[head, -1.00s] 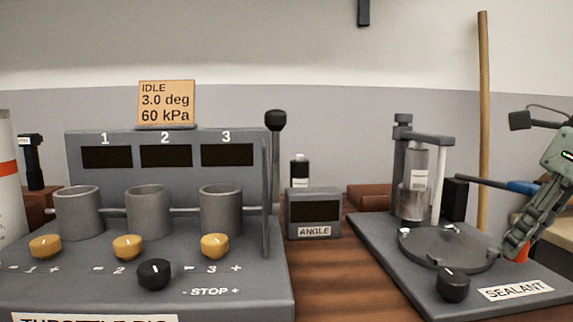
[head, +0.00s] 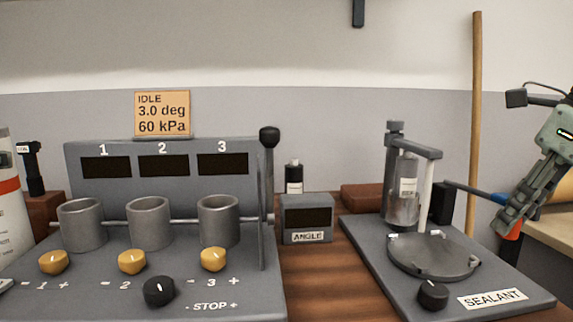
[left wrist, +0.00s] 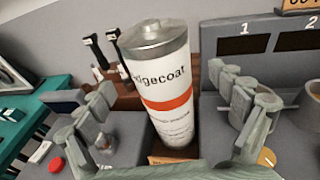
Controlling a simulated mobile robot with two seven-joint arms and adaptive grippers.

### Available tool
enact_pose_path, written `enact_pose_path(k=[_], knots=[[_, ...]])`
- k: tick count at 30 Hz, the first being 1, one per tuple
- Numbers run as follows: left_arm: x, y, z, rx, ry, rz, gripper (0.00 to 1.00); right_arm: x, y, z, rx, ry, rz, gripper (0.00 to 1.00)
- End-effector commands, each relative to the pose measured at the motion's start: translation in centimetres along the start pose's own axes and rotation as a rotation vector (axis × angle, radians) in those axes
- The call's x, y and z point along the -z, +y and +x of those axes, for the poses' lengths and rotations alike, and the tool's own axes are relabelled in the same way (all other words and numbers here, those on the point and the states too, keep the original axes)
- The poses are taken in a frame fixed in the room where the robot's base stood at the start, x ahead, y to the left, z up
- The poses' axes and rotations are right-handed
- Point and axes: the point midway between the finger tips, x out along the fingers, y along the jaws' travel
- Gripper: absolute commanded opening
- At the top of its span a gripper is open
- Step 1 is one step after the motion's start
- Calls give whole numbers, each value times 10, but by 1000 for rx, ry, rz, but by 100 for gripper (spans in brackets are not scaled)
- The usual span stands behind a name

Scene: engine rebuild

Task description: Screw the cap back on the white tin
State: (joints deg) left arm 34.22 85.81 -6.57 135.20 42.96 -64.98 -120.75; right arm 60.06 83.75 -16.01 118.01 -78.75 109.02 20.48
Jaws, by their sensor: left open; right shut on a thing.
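The white tin (left wrist: 165,82) stands upright in the left wrist view, with a grey top (left wrist: 155,38), an orange band and dark lettering. Its edge also shows at the far left of the head view (head: 8,215). My left gripper (left wrist: 165,88) is open, with one finger on each side of the tin in the picture; I cannot tell whether they touch it. My right gripper (head: 508,228) is at the right of the head view, shut on a small orange-red thing (head: 515,233), mostly hidden by the fingers. I cannot tell if this is the cap.
The throttle rig (head: 200,290) with knobs and three cups stands right of the tin. Farther right are the angle box (head: 306,218) and the sealant stand (head: 470,270). Dark upright tools (left wrist: 95,50) stand behind the tin, and a teal bench (left wrist: 25,120) lies at left.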

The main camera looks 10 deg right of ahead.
Motion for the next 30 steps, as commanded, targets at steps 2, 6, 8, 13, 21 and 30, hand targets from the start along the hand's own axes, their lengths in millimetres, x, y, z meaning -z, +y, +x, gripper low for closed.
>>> enact_pose_path(k=[2, 6, 8, 13, 21, 30], knots=[[0, 0, 0, 0, 0, 0, 94, 0, 0, 0, 0, 0, 0, 13], [0, 0, 0, 0, 0, 0, 94, 0, 0, 0, 0, 0, 0, 13], [0, 0, 0, 0, 0, 0, 94, 0, 0, 0, 0, 0, 0, 13], [-1, -1, 10, 3, -1, -6, 94, -2, 0, -6, 0, 0, 0, 13], [2, 0, 45, 2, 0, -5, 94, -6, 0, -14, 0, 0, 0, 13], [3, 0, 52, 0, -1, 1, 94, -6, 0, -14, 0, 0, 0, 13]])
